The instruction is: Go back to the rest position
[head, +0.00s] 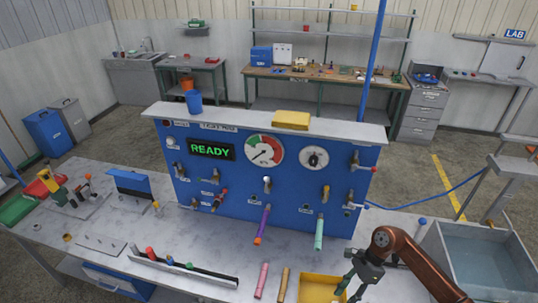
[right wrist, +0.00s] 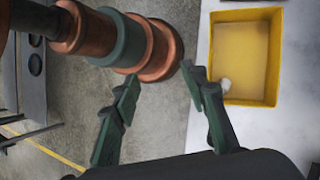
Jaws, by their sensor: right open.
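My right gripper (head: 362,284) is at the lower right of the head view, beside the yellow tray (head: 308,295) at the table's front edge. In the right wrist view its two fingers (right wrist: 160,82) are spread apart with nothing between them. The yellow tray also shows there (right wrist: 273,56), to the right of the fingers, with a small pale object inside. A purple hose (head: 263,222) and a teal hose (head: 319,233) hang on the blue panel (head: 240,185). My left gripper is outside the head view.
A pink hose (head: 261,280) and a tan hose (head: 283,284) lie on the table left of the tray. A grey basin (head: 480,262) stands to the right of my right arm. A dark rack (head: 185,268) with coloured pieces lies at front left.

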